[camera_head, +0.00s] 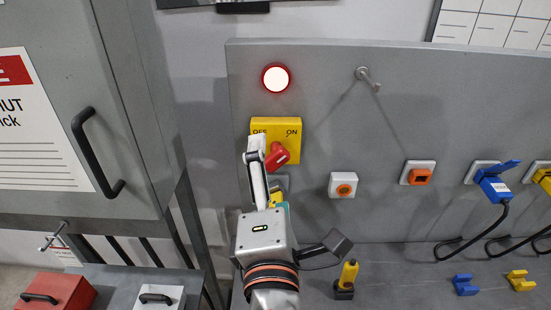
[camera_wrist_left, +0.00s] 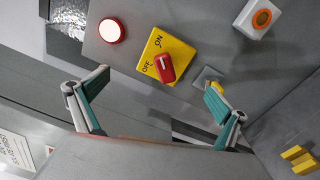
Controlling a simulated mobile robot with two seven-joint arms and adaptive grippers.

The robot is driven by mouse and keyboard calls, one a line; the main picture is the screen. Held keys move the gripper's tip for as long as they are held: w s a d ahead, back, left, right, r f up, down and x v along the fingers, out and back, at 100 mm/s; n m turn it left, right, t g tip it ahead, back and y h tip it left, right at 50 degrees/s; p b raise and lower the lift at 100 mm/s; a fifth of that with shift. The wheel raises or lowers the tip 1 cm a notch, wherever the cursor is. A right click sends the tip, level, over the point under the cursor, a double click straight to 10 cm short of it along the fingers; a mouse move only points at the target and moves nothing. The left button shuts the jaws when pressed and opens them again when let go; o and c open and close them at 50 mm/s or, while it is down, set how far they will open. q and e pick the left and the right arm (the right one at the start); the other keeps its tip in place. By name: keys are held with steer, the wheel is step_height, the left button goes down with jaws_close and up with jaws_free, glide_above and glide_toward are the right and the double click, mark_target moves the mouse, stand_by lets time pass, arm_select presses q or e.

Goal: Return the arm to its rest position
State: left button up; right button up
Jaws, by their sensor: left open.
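My left gripper (camera_head: 265,172) is open and empty in front of the wall panel, beside the yellow OFF/ON switch plate (camera_head: 289,126). The switch has a red knob (camera_head: 278,157), partly behind the gripper in the head view. In the left wrist view my left gripper (camera_wrist_left: 157,82) has its two green-padded fingers wide apart. The yellow plate (camera_wrist_left: 152,46) and red knob (camera_wrist_left: 166,68) show beyond and between them, and no finger is seen touching the knob. Which label the knob points at is hard to tell. My right gripper is in neither view.
A lit red-rimmed lamp (camera_head: 276,78) and a hook (camera_head: 367,78) are above. An orange button (camera_head: 344,189), an orange switch (camera_head: 419,175) and a blue plug (camera_head: 495,187) are to the right. A yellow-black tool (camera_head: 347,277) stands on the bench. A grey cabinet door (camera_head: 70,200) is at left.

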mark_target(279, 163)
arm_select(q)
steer(key=shift+s+d+f, duration=0.15)
steer(key=shift+s+d, duration=0.65)
steer(key=shift+w, duration=0.15)
steer(key=shift+w+b, duration=0.25)
steer(key=shift+b, duration=0.05)
steer(key=w+b, duration=0.3)
steer(key=w, duration=0.4)
steer(key=shift+a+b, duration=0.15)
steer(key=shift+b, duration=0.15)
steer(key=shift+s+n, duration=0.15)
steer(key=shift+n, duration=0.35)
steer(key=shift+s+n+p, duration=0.1)
steer(key=shift+n+p, duration=0.2)
steer(key=shift+n, duration=0.4)
